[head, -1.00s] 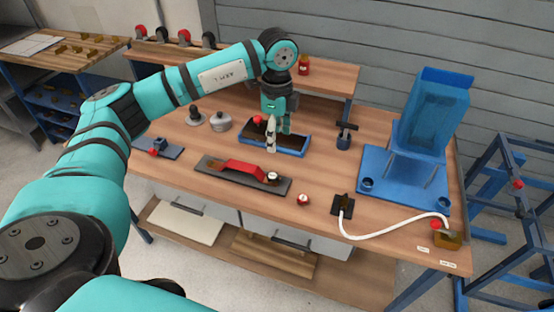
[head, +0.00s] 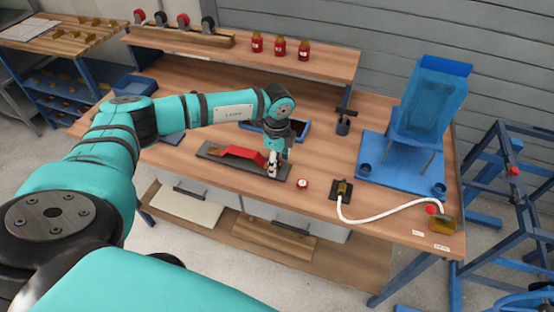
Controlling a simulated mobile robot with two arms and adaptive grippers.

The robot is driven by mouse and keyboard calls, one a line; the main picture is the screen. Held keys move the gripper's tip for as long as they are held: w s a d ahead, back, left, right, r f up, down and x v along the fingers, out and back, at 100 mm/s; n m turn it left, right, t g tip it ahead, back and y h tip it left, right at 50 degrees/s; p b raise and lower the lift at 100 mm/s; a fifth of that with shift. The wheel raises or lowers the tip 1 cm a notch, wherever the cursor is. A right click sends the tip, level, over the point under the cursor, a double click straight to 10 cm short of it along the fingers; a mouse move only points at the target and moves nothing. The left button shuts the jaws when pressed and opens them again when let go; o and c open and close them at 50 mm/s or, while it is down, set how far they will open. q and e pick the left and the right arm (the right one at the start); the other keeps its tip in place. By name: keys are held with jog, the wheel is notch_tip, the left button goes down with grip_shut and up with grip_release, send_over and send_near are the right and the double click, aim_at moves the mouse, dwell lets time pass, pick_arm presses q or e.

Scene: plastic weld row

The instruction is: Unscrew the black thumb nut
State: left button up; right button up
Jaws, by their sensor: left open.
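A dark grey plate (head: 220,157) lies on the workbench with a red part (head: 240,152) on it. My left gripper (head: 273,170) is open, pointing down over the right end of this plate, beside the red part's right end. The small round fitting seen at that end of the plate earlier is now hidden by the fingers. I cannot make out a black thumb nut there; whether the fingers touch anything is too small to tell. My right gripper is not in view.
A blue tray (head: 301,130) stands just behind my left gripper. A small red-and-white round item (head: 302,183) lies to the right, near a black block (head: 340,189) with a white hose (head: 380,218). A blue stand (head: 430,105) is at the right. Red jars (head: 279,46) stand on the rear shelf.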

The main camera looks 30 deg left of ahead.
pick_arm(q)
jog(key=shift+c, duration=0.4)
jog(key=c, duration=1)
jog(key=shift+r+n+p, duration=0.1)
jog(key=shift+n+p, duration=0.45)
jog(key=shift+n, duration=0.25)
jog(key=shift+c, duration=0.2)
jog(key=n+p, duration=0.1)
jog(key=n, duration=0.1)
jog(key=n+p, duration=0.1)
jog(key=n, duration=0.1)
jog(key=n+p, duration=0.2)
jog(key=shift+w+a+r+n, duration=0.1)
jog(key=shift+w+a+n, duration=0.2)
jog(key=shift+n, duration=0.1)
jog(key=n+p, duration=0.2)
jog(key=p, duration=0.5)
jog(key=n+p, duration=0.2)
jog(key=p, duration=0.6)
jog(key=shift+w+a+r, duration=0.15)
jog(key=shift+a, duration=0.05)
jog(key=shift+w+d+f+b, duration=0.1)
jog(key=shift+w+f+b, duration=0.15)
jog(key=shift+b, duration=0.05)
jog(key=shift+r+n, duration=0.1)
jog(key=shift+n, duration=0.6)
jog(key=shift+s+a, duration=0.1)
jog(key=shift+a, duration=0.1)
